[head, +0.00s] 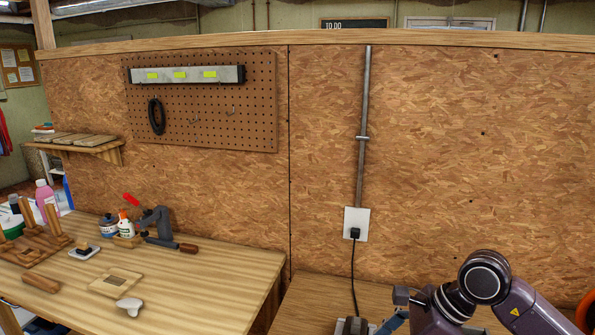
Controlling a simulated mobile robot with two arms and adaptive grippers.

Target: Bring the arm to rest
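My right arm (484,279) comes in at the lower right, bent at a rounded dark joint, in front of the right-hand bench. Its fingertips do not show; the lower part of the arm runs out of the bottom of the picture. My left arm and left gripper are not in view. I cannot tell whether either gripper holds anything.
A wooden workbench (205,285) at left bears a clamp (158,228), bottles (125,226) and a wooden rack (38,240). A lower bench (300,308) stands right, with a black cable (353,270) hanging from the outlet (356,218). A chipboard wall (450,150) closes the back.

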